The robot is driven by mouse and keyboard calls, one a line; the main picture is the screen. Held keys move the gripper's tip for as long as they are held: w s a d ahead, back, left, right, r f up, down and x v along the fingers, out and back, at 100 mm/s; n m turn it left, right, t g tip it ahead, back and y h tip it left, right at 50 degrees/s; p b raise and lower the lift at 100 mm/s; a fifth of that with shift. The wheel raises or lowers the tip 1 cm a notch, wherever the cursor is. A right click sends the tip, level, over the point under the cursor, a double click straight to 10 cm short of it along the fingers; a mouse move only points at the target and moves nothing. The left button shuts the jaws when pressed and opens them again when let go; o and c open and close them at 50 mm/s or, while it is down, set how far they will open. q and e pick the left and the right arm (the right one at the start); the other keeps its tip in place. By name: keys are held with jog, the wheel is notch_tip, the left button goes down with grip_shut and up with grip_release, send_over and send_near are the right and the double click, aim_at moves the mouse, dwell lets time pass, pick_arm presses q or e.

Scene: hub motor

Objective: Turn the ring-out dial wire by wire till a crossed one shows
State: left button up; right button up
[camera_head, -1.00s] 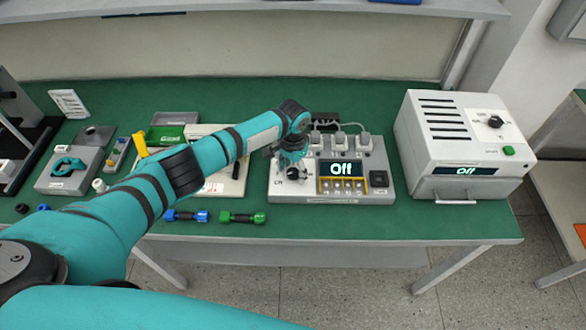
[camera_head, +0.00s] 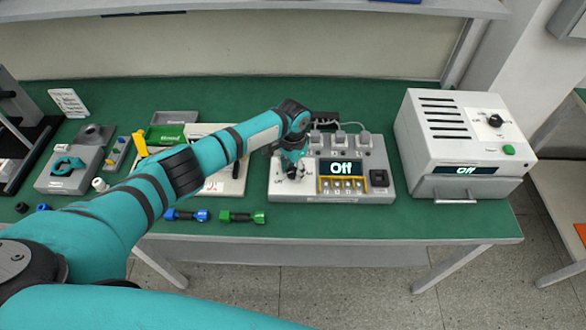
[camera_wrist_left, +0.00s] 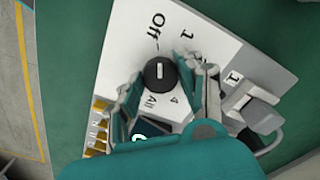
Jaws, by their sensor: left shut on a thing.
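The ring-out tester (camera_head: 345,198) is a grey box on the green bench, with a display (camera_head: 341,168) reading "Off". Its black dial (camera_wrist_left: 160,73) shows in the left wrist view with a white pointer mark, lined up with the "Off" label; "1", "4" and "All" are also printed around it. My left gripper (camera_head: 292,166) is over the tester's left side. In the left wrist view its fingers (camera_wrist_left: 166,85) are shut on the dial, one on either side. Parts of the dial face are hidden behind the fingers. My right gripper is not in view.
Gray connectors (camera_head: 340,140) with cables stand along the tester's back, and a black button (camera_head: 379,178) is at its right. A white machine (camera_head: 465,145) reading "Off" stands further right. Blue (camera_head: 187,215) and green (camera_head: 242,217) handled tools lie in front.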

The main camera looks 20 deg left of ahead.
aim_at(293, 171)
pick_arm(q)
jog(key=m, duration=0.3)
jog(key=shift+m+b, duration=0.3)
jog(key=shift+b, duration=0.05)
jog(key=shift+r+m, duration=0.1)
jog(key=shift+m, duration=1.6)
jog(key=o, duration=1.2)
jog(key=shift+c, duration=0.2)
notch_tip(293, 171, up, 12)
dwell(0.5)
